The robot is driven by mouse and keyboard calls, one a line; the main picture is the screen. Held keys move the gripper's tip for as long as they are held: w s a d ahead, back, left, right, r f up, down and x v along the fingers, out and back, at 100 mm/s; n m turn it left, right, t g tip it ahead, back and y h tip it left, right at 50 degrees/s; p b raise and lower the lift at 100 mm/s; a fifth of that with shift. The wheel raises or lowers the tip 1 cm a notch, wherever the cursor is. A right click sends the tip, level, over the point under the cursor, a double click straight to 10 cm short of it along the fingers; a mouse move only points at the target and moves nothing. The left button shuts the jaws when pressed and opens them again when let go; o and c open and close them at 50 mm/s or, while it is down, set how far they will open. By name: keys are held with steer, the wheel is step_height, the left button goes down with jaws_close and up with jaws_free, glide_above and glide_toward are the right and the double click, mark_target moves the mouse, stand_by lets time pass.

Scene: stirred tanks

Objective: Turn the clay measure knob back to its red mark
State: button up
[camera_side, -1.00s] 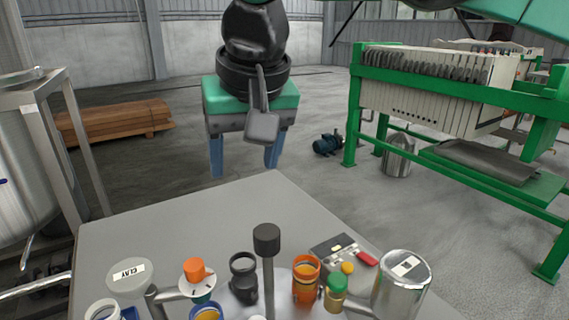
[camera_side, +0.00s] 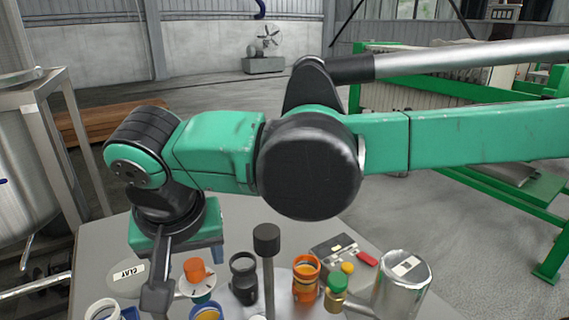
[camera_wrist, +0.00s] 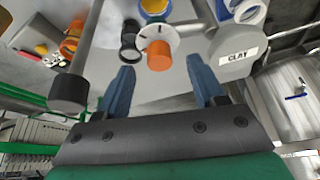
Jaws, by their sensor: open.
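The orange clay knob (camera_side: 195,270) sits on a round white dial (camera_side: 187,289) at the front left of the table, next to a grey round lid labelled CLAY (camera_side: 128,272). In the wrist view the knob (camera_wrist: 159,55) shows between my two blue fingers, near the level of their tips, with the CLAY label (camera_wrist: 240,57) to the right. My gripper (camera_wrist: 160,72) is open, with a gap on both sides of the knob. I cannot tell its height above the knob. In the side view my gripper is just behind the knob, mostly hidden.
A tall post with a black cap (camera_side: 266,238) stands right of the knob. A black ring-topped jar (camera_side: 243,277) is close beside it. An orange jar (camera_side: 306,278), a green-capped jar (camera_side: 337,292) and a metal can (camera_side: 401,284) stand farther right.

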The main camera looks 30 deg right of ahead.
steer(key=shift+x, duration=0.85)
jaws_close()
steer(key=shift+n, duration=0.4)
steer(key=n+y, duration=0.2)
steer(key=n, duration=0.3)
steer(key=shift+d, duration=0.15)
steer(key=n+y, duration=0.1)
steer(key=n, duration=0.2)
steer(key=n+y, duration=0.1)
steer(key=n, duration=0.2)
steer(key=shift+w+g, duration=0.1)
steer(key=shift+g, duration=0.3)
steer(key=shift+y, duration=0.3)
